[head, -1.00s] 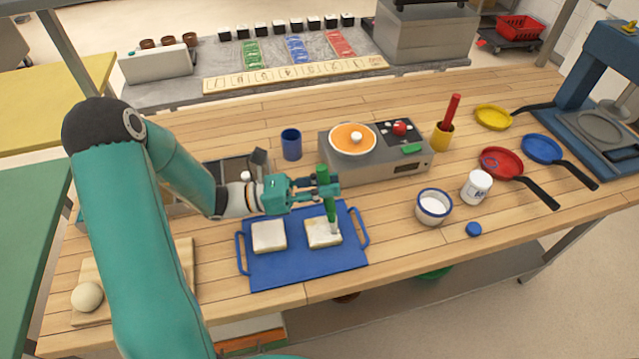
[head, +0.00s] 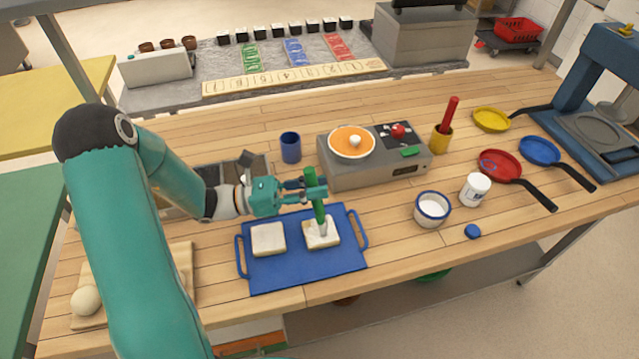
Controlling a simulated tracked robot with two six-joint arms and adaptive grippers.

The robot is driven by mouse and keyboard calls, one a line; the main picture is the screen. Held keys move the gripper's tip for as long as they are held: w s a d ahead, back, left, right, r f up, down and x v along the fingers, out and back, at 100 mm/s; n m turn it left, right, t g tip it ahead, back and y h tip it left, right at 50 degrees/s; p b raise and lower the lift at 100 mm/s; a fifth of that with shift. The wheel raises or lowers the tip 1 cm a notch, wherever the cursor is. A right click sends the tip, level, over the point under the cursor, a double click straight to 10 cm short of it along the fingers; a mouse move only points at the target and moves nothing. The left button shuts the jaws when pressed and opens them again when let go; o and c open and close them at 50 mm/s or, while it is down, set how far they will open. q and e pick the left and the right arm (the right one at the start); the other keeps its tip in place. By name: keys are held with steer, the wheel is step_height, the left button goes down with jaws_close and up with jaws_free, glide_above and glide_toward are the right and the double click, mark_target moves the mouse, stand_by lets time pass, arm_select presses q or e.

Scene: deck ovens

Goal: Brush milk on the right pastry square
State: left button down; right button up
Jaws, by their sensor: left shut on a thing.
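My left gripper (head: 316,189) is shut on the green handle of a brush (head: 317,210), held nearly upright. The brush's pale tip is down at the middle of the right pastry square (head: 311,241) and appears to touch it. This square is whitish with uneven tan patches. The left pastry square (head: 268,239) is plain and pale, beside it on the blue tray (head: 300,277). A white bowl with a blue rim (head: 432,216) holding white milk stands to the right of the tray. My right gripper is not in view.
A grey appliance (head: 345,180) with an orange disc on top stands behind the tray, near a blue cup (head: 291,147). A board with a dough ball (head: 86,300) is at the left.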

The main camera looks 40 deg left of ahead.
arm_select(q)
steer(key=v, duration=0.3)
steer(key=shift+s+r, duration=0.2)
steer(key=shift+s, duration=0.2)
steer(key=shift+r, duration=0.1)
step_height(320, 180, up, 7)
steer(key=p, duration=0.6)
steer(key=shift+p, duration=0.3)
steer(key=a, duration=1)
stand_by(0.6)
